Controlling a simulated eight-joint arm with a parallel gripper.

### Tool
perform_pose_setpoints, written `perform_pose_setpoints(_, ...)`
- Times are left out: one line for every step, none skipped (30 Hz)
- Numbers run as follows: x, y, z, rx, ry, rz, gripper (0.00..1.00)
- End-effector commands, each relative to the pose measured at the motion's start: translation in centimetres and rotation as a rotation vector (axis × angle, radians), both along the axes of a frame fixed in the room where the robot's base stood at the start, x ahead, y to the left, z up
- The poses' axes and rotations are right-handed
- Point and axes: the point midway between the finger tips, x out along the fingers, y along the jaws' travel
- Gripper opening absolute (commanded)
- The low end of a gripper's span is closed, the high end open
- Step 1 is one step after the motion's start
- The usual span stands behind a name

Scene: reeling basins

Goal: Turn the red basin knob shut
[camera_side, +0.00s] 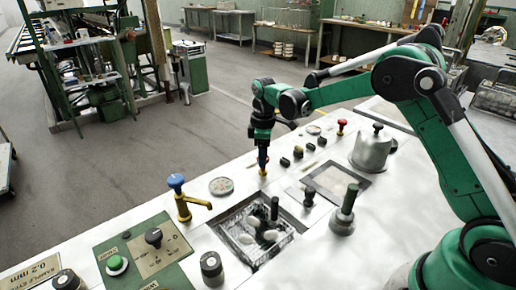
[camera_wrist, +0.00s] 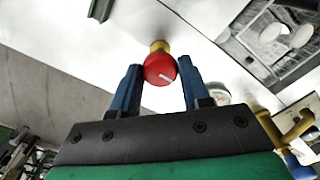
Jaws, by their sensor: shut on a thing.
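The red basin knob (camera_wrist: 159,67) shows in the wrist view, round, with a white line mark slanting across its face and a yellow base behind it. My gripper (camera_wrist: 158,72) has its two blue fingers on either side of the knob, shut on it. In the side view my gripper (camera_side: 263,158) points down at the bench top behind the basin (camera_side: 238,218). There its fingers hide most of the knob, and only the yellow base (camera_side: 263,171) shows clearly.
A yellow tap with a blue knob (camera_side: 176,183) stands left of my gripper, near a round gauge (camera_side: 221,186). Small black knobs (camera_side: 298,152) and a red-topped knob (camera_side: 341,126) lie to the right. A metal pot (camera_side: 371,152) stands farther right.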

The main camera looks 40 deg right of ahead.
Motion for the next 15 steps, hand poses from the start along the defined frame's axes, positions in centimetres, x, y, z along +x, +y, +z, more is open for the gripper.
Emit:
perform_pose_setpoints(-0.01, 0.01, 0.03, 0.001, 0.001, -0.012, 0.00)
perform_pose_setpoints(-0.01, 0.01, 0.03, 0.001, 0.001, -0.023, 0.00)
perform_pose_setpoints(-0.01, 0.02, 0.03, 0.001, 0.001, -0.040, 0.00)
perform_pose_setpoints(-0.01, 0.02, 0.03, 0.001, 0.001, -0.054, 0.00)
perform_pose_setpoints(-0.01, 0.02, 0.03, 0.001, 0.001, -0.071, 0.00)
perform_pose_setpoints(0.00, 0.01, 0.03, 0.001, 0.001, -0.095, 0.00)
perform_pose_setpoints(0.00, 0.01, 0.03, 0.001, 0.001, -0.115, 0.00)
perform_pose_setpoints(0.00, 0.01, 0.03, 0.001, 0.001, -0.137, 0.00)
perform_pose_setpoints(0.00, 0.01, 0.03, 0.001, 0.001, -0.169, 0.00)
perform_pose_setpoints(0.00, 0.01, 0.03, 0.001, 0.001, -0.194, 0.00)
perform_pose_setpoints(0.01, 0.02, 0.03, 0.001, 0.001, -0.219, 0.00)
perform_pose_setpoints(0.01, 0.02, 0.03, 0.001, 0.001, -0.256, 0.00)
perform_pose_setpoints(0.01, 0.02, 0.03, 0.001, 0.001, -0.283, 0.00)
perform_pose_setpoints(0.01, 0.02, 0.03, 0.001, 0.001, -0.312, 0.00)
perform_pose_setpoints(0.01, 0.02, 0.04, 0.001, 0.001, -0.350, 0.00)
